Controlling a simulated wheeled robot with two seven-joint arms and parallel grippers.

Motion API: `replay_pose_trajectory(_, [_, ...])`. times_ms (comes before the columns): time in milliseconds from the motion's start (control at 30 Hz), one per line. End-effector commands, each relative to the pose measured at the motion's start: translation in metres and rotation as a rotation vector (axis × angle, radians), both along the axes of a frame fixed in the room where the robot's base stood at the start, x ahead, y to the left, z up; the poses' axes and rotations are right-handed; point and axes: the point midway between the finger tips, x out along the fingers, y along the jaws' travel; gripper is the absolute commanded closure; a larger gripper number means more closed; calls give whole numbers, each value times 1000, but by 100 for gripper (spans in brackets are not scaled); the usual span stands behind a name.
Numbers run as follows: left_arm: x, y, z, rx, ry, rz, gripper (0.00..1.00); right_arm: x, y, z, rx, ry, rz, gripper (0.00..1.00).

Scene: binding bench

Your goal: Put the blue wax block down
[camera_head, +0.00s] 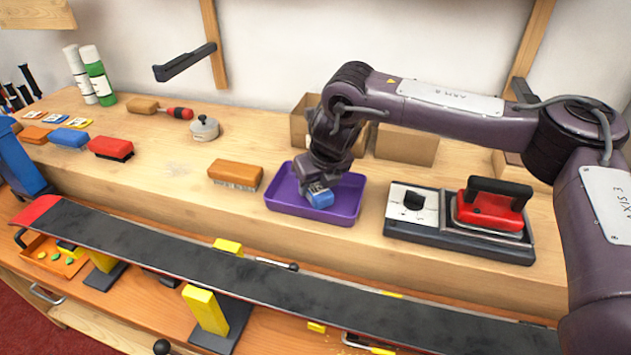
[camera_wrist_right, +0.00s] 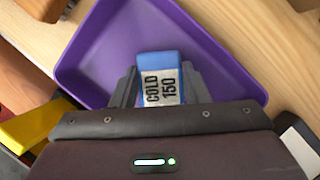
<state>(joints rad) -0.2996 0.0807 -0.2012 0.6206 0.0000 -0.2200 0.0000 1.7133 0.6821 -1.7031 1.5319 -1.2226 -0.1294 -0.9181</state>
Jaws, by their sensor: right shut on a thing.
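The blue wax block (camera_head: 320,197) is in my right gripper (camera_head: 318,188), over the purple tray (camera_head: 285,202) in the head view. In the right wrist view the block (camera_wrist_right: 160,64) has a white label reading "COLD 150". The right gripper (camera_wrist_right: 158,85) is shut on it, a finger on each side. The purple tray (camera_wrist_right: 95,50) lies beneath and around it in that view. I cannot tell whether the block touches the tray floor. My left gripper does not show.
A red iron (camera_head: 490,208) on its base stands right of the tray. An orange-brown brush (camera_head: 236,174) stands left of it. Cardboard boxes (camera_head: 405,145) are behind. A long board (camera_head: 200,262) runs along the front. The bench left of the tray has free room.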

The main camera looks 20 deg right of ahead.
Motion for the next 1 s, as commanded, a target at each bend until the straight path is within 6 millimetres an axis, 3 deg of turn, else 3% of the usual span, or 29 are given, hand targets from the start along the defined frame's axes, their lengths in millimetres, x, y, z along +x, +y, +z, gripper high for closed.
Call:
replay_pose_trajectory(33, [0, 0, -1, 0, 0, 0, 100, 0, 0, -1, 0, 0, 0, 58])
replay_pose_trajectory(200, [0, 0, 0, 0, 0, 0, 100, 0, 0, 0, 0, 0, 0, 37])
replay_pose_trajectory(567, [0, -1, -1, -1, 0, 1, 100, -1, 0, 6, 1, -2, 0, 37])
replay_pose_trajectory(1000, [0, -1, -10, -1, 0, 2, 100, -33, -6, 84, 1, -4, 1, 37])
